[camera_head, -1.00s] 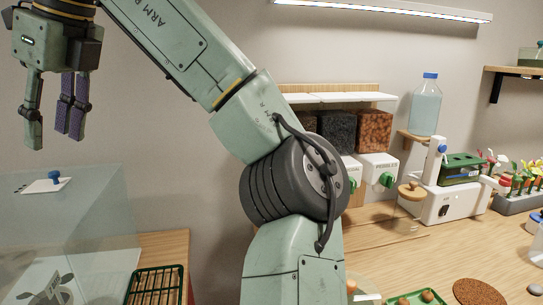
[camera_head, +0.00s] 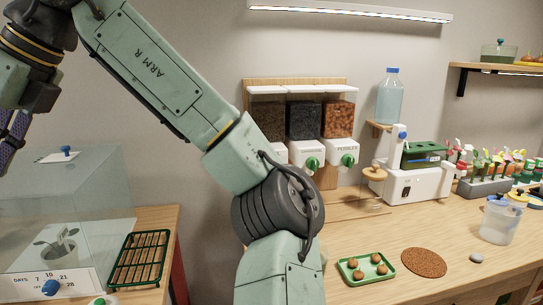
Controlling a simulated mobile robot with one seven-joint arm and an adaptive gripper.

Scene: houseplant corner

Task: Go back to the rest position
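My gripper (camera_head: 12,140) is at the far left edge of the head view, mostly cut off. Only part of its dark purple padded fingers shows, so I cannot tell how far apart they are. I see nothing held in the visible part. It appears in front of the wall, near the upper left of a clear case (camera_head: 95,195). My green arm rises from the bottom middle and stretches up to the left.
The wooden bench (camera_head: 345,235) carries dispensers (camera_head: 305,155), a white machine (camera_head: 415,180), a green tray (camera_head: 366,268), a cork mat (camera_head: 424,262) and a clear container (camera_head: 500,222).

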